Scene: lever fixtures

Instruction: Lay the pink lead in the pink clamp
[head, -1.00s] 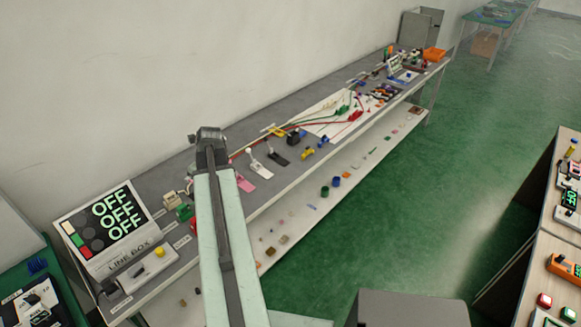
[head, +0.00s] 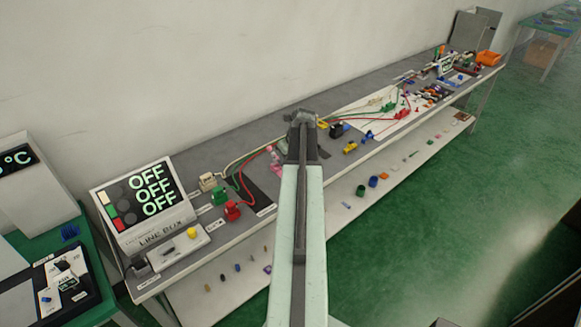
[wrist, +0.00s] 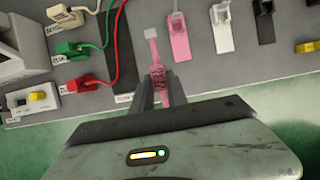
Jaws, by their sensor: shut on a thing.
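In the wrist view my gripper (wrist: 157,94) is shut on the pink lead (wrist: 158,76), a slim pink piece with a pale square tip pointing away from me. The pink clamp (wrist: 180,46), with a flat pink base and a pale lever, stands on the grey bench just right of the lead. The lead appears beside the clamp, not in it; its height over the bench is unclear. In the head view my gripper (head: 302,119) is over the bench and hides part of this area. Pink parts (head: 275,158) show left of it; I cannot tell lead from clamp there.
A white clamp (wrist: 221,36) and a black clamp (wrist: 264,22) stand to the right. Cream (wrist: 66,17), green (wrist: 72,49) and red (wrist: 85,83) plugs with wires stand left, near the line box (head: 145,210), which reads OFF. A dark strip (wrist: 122,50) lies between.

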